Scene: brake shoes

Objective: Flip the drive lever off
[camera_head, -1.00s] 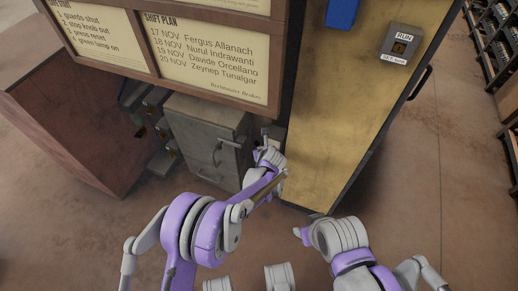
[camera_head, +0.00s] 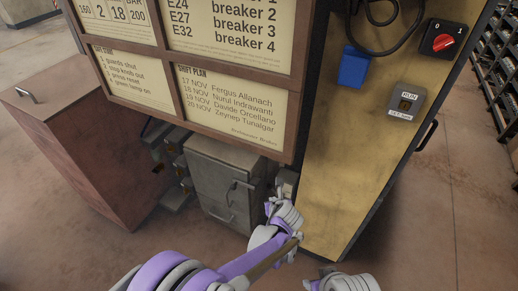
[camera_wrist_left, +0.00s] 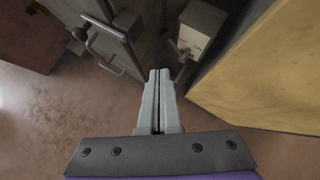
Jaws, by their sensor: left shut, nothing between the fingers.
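A small grey box (camera_wrist_left: 203,28) with a pale label stands between the grey cabinet and the yellow panel in the left wrist view. A short dark lever (camera_wrist_left: 181,70) shows at its lower left; I cannot tell for sure that it is the drive lever or which way it is set. In the head view the box (camera_head: 287,181) is small and partly hidden. My left gripper (camera_wrist_left: 159,72) is shut and empty, its fingertips just left of the lever and seemingly apart from it. In the head view the left gripper (camera_head: 271,205) is below the box. My right gripper is not visible, only part of that arm.
The grey cabinet (camera_head: 223,180) with handles stands left of the box. Notice boards (camera_head: 225,95) hang above.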

